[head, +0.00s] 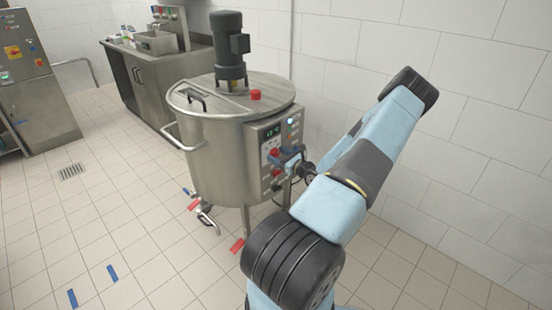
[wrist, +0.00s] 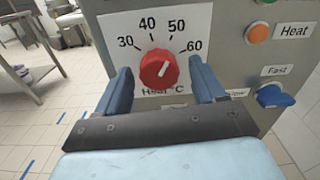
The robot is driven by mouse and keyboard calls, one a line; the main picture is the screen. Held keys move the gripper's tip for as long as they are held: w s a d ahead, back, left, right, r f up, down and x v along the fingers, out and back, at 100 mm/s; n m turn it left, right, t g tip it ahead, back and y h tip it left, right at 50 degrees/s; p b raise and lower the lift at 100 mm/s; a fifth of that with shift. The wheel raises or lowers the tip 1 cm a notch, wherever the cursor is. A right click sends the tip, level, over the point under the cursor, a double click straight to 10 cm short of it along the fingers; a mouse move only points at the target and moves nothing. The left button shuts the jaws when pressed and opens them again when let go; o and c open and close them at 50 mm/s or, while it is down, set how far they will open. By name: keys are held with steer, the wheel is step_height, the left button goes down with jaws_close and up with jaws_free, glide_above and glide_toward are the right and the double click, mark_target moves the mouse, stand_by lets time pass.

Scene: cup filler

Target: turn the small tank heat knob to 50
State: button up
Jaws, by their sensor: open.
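The red heat knob (wrist: 158,69) sits on a white dial plate marked 30, 40, 50 and 60 in the wrist view. Its white line tilts up and right, seemingly between 50 and 60. My gripper (wrist: 160,72) is open, with one blue finger left of the knob and the other right of it. I see gaps between the fingers and the knob; how deep the tips reach is hard to judge. In the head view my gripper (head: 290,157) is at the control panel (head: 267,134) of the small steel tank (head: 222,155), partly hiding it.
In the wrist view, an orange button (wrist: 258,32) labelled Heat and a blue knob (wrist: 274,96) labelled Fast are right of the dial. A steel counter (head: 165,85) stands behind the tank. The tiled wall is close on the right. The floor at left is mostly clear.

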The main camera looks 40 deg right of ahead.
steer(key=shift+s, duration=0.15)
steer(key=s+d, duration=0.1)
steer(key=s, duration=1.2)
steer(key=shift+s, duration=0.25)
